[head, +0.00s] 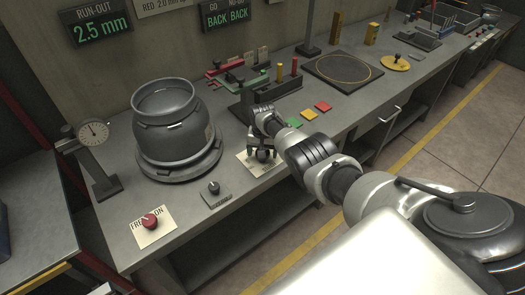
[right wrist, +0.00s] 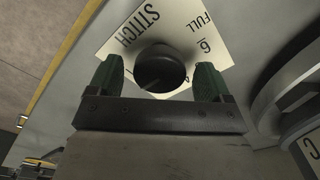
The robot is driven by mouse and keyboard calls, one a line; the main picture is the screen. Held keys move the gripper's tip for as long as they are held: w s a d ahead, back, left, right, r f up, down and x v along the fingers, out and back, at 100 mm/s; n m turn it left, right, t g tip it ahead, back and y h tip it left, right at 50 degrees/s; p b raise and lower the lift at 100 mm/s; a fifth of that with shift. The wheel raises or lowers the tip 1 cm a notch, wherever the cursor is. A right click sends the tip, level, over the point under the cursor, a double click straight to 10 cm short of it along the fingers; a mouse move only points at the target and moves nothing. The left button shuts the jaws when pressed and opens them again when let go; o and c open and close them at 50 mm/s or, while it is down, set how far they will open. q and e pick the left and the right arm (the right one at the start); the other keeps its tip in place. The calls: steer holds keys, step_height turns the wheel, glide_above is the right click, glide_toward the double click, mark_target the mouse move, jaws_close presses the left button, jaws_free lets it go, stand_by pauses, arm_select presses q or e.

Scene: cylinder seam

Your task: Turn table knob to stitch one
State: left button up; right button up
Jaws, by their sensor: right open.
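The table knob (right wrist: 162,66) is a dark round knob on a cream plate (right wrist: 190,22) in the right wrist view. The plate reads STITCH, FULL and 6, with other marks partly hidden by the knob. A thin pale line shows on the knob's near, lower-left side. My right gripper (right wrist: 160,72) is open, with one green-grey finger on each side of the knob and gaps between. In the head view, my right gripper (head: 263,140) hangs over the knob (head: 262,155) and its plate (head: 245,160). My left gripper is not in view.
A grey flanged cylinder (head: 172,120) stands on a round table (head: 160,175) left of the plate. A dial gauge (head: 93,131), a small black knob (head: 214,188) and a red button (head: 150,221) are nearby. Coloured tiles (head: 309,114) lie behind my arm.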

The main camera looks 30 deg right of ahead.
step_height(320, 180, up, 5)
steer(key=p, duration=0.3)
steer(key=shift+r, duration=2.85)
